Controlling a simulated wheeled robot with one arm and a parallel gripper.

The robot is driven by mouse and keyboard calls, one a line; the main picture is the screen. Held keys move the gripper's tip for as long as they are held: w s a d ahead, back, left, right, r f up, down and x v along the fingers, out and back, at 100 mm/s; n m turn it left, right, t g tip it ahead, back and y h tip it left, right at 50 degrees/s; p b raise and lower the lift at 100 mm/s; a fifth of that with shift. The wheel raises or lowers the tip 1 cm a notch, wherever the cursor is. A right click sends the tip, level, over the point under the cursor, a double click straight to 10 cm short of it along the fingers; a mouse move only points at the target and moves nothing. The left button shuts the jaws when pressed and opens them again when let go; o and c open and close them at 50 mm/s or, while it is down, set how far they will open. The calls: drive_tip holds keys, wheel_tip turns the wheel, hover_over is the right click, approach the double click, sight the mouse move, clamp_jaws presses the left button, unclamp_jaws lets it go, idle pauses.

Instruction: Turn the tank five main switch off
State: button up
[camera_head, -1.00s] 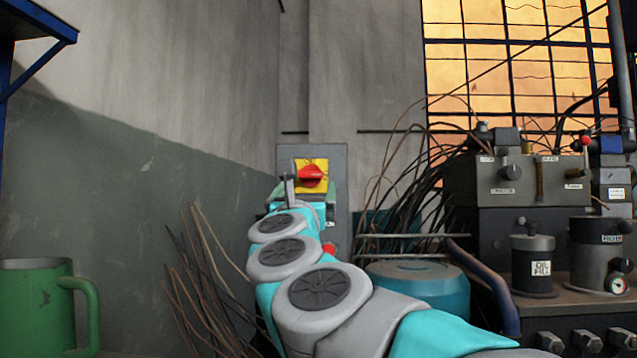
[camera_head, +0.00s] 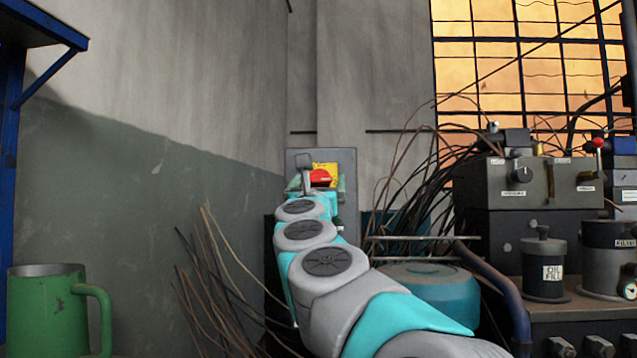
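The main switch is a red rotary knob (camera_head: 320,178) on a yellow plate (camera_head: 325,167), mounted on a grey panel (camera_head: 345,160) on the back wall. My arm reaches toward it from the lower right and hides the knob's lower part and much of the panel. My gripper (camera_head: 304,172) is at the panel, just left of the knob. One grey finger shows beside the knob. Whether it touches the knob, and whether the fingers are apart, I cannot tell. The knob's pointing direction is not clear, and no label is readable on the panel.
A green mug (camera_head: 48,312) stands at the lower left, below a blue shelf bracket (camera_head: 45,75). Loose brown wires rise left of my arm. On the right are a teal tank (camera_head: 432,290), a bent pipe, dark cables and a machine with valves (camera_head: 515,182).

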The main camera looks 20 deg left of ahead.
drive_tip(key=c, duration=1.3)
drive_tip(key=shift+c, duration=0.2)
